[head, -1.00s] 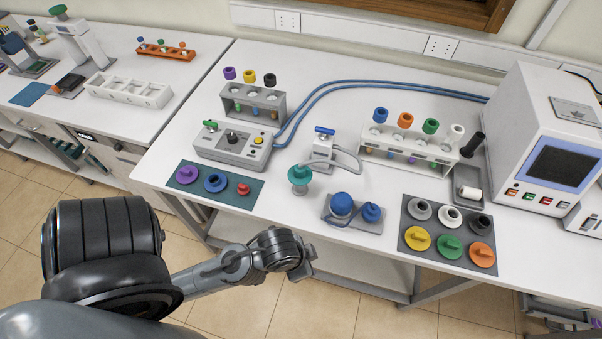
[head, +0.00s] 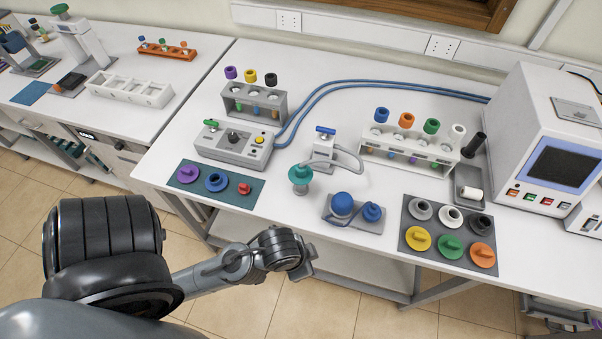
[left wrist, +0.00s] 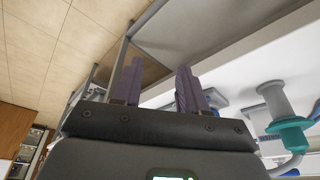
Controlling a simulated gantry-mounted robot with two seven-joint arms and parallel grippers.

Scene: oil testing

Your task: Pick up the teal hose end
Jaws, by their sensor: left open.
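The teal hose end (head: 300,174) stands near the front edge of the bench, with a teal collar above a pale grey flanged stem. A grey hose (head: 346,157) runs from it past the blue-handled valve (head: 324,148). In the left wrist view the teal collar (left wrist: 288,130) is at the right edge, with the stem (left wrist: 272,98) beside it. My left gripper (head: 306,263) is in front of the bench edge, below and apart from the hose end. In the left wrist view my left gripper (left wrist: 157,84) is open, with nothing between its fingers. My right gripper is not in view.
A teal mat (head: 215,200) with knobs lies left of the hose end. A grey tray (head: 335,220) with blue parts is to its right. Behind stand a grey control box (head: 215,152) and vial racks. The bench front edge (head: 285,218) lies between my left gripper and the hose end.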

